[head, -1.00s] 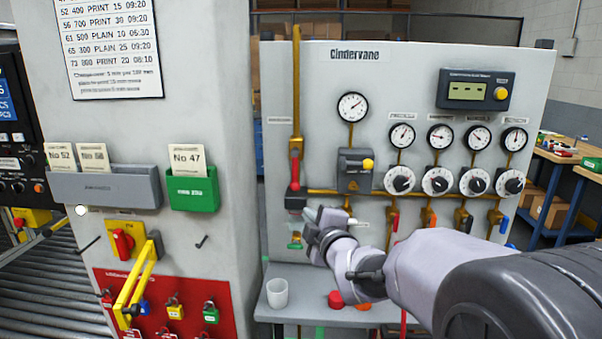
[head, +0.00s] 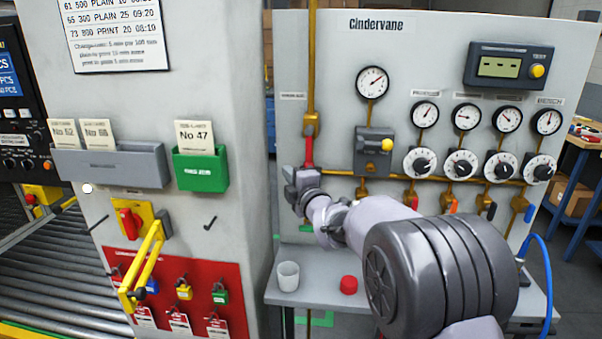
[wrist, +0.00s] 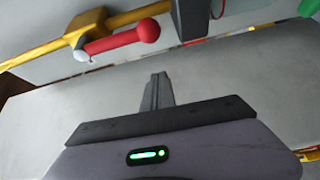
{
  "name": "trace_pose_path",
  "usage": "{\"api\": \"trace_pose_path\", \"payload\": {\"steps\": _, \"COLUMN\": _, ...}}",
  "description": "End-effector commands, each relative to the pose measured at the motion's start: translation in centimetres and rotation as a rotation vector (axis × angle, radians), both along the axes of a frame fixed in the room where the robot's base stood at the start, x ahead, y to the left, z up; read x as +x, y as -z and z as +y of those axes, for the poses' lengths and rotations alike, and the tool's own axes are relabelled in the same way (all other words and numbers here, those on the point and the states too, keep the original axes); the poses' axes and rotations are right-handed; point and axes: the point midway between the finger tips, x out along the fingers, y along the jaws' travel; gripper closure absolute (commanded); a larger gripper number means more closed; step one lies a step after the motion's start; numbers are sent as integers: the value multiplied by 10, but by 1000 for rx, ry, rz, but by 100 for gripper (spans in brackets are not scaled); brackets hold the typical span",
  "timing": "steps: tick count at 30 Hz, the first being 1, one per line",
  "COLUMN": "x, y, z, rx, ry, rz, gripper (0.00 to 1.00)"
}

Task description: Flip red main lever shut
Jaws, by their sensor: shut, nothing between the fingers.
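The red main lever (head: 309,150) hangs down along the vertical brass pipe (head: 312,60) at the left of the Cindervane panel. In the wrist view the lever (wrist: 115,41) ends in a red ball and lies nearly in line with the pipe, at the upper left. My gripper (head: 292,185) is at the lever's lower end and hides its ball in the head view. In the wrist view my gripper's fingers (wrist: 158,80) are together and empty, with a visible gap between them and the red ball. I cannot tell the exact depth of that gap.
A dark grey block (wrist: 190,18) sits on the pipe just past the ball. A white cup (head: 288,276) and red cap (head: 348,285) stand on the shelf below. A pillar (head: 215,80) stands left.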

Motion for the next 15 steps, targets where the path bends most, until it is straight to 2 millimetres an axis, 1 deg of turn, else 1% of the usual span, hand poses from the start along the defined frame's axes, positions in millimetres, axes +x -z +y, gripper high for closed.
{"api": "trace_pose_path", "payload": {"steps": 1, "x": 9, "y": 2, "z": 6, "rx": 1, "ry": -1, "rz": 0, "gripper": 100}}
{"api": "trace_pose_path", "payload": {"steps": 3, "x": 22, "y": 1, "z": 13, "rx": 1, "ry": -1, "rz": 0, "gripper": 100}}
{"api": "trace_pose_path", "payload": {"steps": 6, "x": 25, "y": 2, "z": -7, "rx": 0, "ry": 3, "rz": -1, "gripper": 100}}
{"api": "trace_pose_path", "payload": {"steps": 9, "x": 26, "y": 2, "z": -19, "rx": 0, "ry": 2, "rz": -1, "gripper": 100}}
{"api": "trace_pose_path", "payload": {"steps": 15, "x": 28, "y": 1, "z": -28, "rx": 0, "ry": 1, "rz": 0, "gripper": 100}}
